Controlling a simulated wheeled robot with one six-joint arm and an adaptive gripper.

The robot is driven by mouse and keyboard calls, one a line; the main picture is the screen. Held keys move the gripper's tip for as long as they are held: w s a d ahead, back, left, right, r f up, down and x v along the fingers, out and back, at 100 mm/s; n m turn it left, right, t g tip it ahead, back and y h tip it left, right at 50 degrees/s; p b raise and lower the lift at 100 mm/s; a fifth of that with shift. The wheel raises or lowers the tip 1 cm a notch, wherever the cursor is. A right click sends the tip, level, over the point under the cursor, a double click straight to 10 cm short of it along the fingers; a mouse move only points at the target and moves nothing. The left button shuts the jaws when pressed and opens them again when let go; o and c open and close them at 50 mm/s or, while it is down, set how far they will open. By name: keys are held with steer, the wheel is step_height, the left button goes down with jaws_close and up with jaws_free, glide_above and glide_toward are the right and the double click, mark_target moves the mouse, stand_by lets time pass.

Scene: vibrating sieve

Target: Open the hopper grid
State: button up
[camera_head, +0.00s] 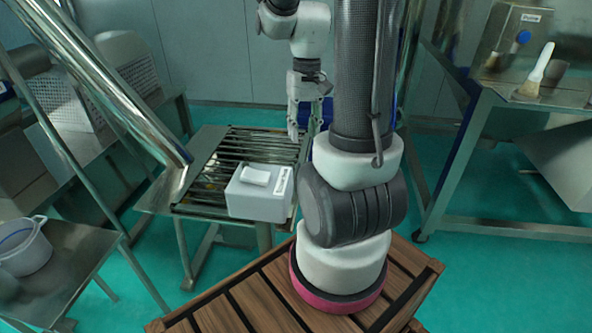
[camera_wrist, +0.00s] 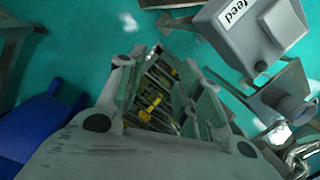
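The hopper grid (camera_head: 240,148), a panel of dark parallel bars in a metal frame, lies flat on a low stand left of centre in the head view. No raised side shows. My gripper (camera_head: 302,130) points down near the grid's right end. In the wrist view my gripper (camera_wrist: 165,68) has its two fingers spread apart with nothing held between them. Grid bars (camera_wrist: 160,82) and a yellow piece (camera_wrist: 150,106) show beyond the fingers. I cannot tell whether the fingers touch the grid.
A grey box (camera_head: 258,200) stands at the grid's near side; its "feed" label (camera_wrist: 233,13) shows in the wrist view. A slanted metal tube (camera_head: 130,105) passes on the left. A steel table (camera_head: 520,88) with a brush (camera_head: 536,72) stands right. A white pot (camera_head: 24,247) sits at lower left.

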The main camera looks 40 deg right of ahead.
steer(key=w+d+f+m+t, duration=0.1)
steer(key=w+d+f, duration=0.2)
steer(key=f, duration=0.6)
steer(key=w+d+f+m, duration=0.2)
steer(key=w+d+f, duration=0.2)
steer(key=w+f, duration=0.4)
steer(key=w+d+f+m+t, duration=0.1)
steer(key=w+d+f, duration=0.3)
steer(key=f, duration=0.7)
steer(key=shift+w+d+f+m+t, duration=0.2)
steer(key=shift+w+f+m+t, duration=0.15)
steer(key=shift+w+m, duration=0.25)
steer(key=shift+w, duration=0.1)
steer(key=shift+c, duration=0.3)
jaws_close()
